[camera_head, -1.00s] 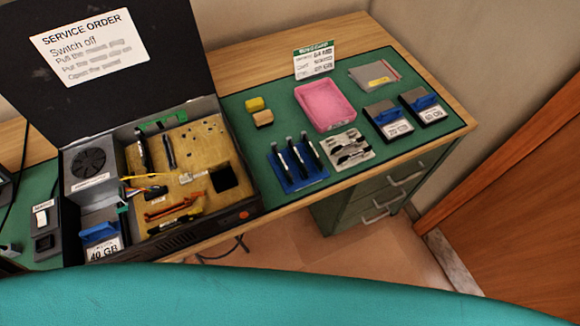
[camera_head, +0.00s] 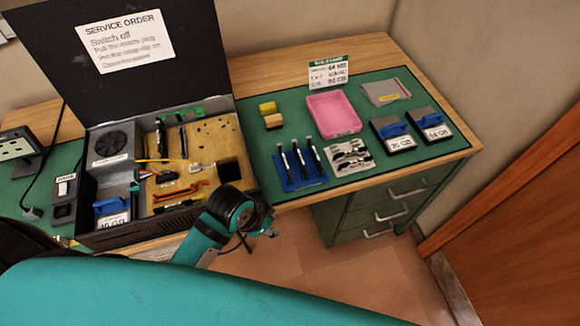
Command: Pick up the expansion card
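An open computer case (camera_head: 150,238) stands at the left of the table. On its tan board, two slim dark upright parts (camera_head: 183,140) and a green part (camera_head: 180,113) show near the back. I cannot tell which of these is the expansion card. My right gripper is not in view.
The green mat (camera_head: 290,108) holds a pink tray (camera_head: 333,114), two drives with blue handles (camera_head: 394,130), a blue tool holder (camera_head: 300,168), yellow blocks (camera_head: 268,108) and a grey packet (camera_head: 385,92). The case's raised lid (camera_head: 190,75) stands behind it.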

